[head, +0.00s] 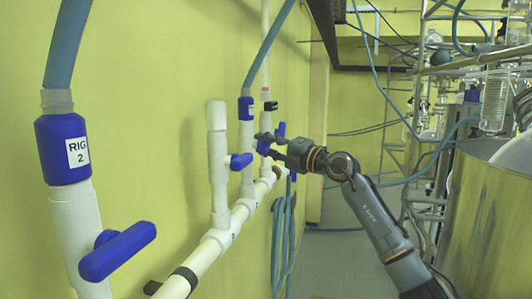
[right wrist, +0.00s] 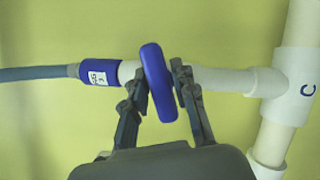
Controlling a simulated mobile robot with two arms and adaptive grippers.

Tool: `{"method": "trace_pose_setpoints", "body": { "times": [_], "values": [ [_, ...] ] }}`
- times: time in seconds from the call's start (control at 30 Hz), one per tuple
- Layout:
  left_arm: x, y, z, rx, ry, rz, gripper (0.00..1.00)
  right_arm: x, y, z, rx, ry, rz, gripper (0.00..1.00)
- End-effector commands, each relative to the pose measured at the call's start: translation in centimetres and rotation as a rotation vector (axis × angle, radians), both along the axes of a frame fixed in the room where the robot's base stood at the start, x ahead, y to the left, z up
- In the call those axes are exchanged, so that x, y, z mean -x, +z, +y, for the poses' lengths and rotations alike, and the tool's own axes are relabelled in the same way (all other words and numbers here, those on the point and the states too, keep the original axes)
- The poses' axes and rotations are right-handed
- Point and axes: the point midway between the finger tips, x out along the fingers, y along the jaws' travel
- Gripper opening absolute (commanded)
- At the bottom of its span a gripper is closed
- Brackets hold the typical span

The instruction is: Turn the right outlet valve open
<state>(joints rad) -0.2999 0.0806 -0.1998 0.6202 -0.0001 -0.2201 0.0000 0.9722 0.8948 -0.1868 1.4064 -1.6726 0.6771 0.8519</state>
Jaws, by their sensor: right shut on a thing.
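My right gripper (head: 263,142) reaches the wall pipes from the right. It is shut on a blue valve handle (right wrist: 158,85) on a white pipe (right wrist: 222,79) with a blue labelled coupling (right wrist: 99,73). In the right wrist view the handle lies between the two fingers, across the pipe and slightly tilted. In the head view the coupling (head: 246,108) shows above the gripper, and the fingers partly hide the handle. My left gripper is out of view.
A white manifold pipe (head: 206,254) runs along the yellow wall. Blue hoses (head: 270,45) rise from the couplings, and coiled hose (head: 284,235) hangs below. A metal frame with glassware and a large steel vessel (head: 490,215) stand at the right. Grey floor lies between.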

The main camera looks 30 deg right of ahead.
Motion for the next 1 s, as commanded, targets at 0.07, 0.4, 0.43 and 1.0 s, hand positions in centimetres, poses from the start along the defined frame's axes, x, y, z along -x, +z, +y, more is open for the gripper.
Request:
{"method": "trace_pose_setpoints", "body": {
  "times": [0.07, 0.4, 0.43, 1.0],
  "values": [
    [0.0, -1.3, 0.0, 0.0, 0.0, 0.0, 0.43, 0.0, -0.6, 0.0, 0.053, 0.002, -0.045, 0.0],
    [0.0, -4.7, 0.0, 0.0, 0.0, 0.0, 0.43, -0.1, -0.6, 0.1, 0.294, 0.003, -0.254, 0.0],
    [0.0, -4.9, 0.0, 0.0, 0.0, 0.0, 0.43, -0.1, -0.6, 0.1, 0.317, 0.003, -0.273, 0.0],
    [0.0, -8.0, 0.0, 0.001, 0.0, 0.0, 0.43, -0.1, -0.3, 0.1, 0.709, 0.004, -0.606, 0.0]
  ]
}}
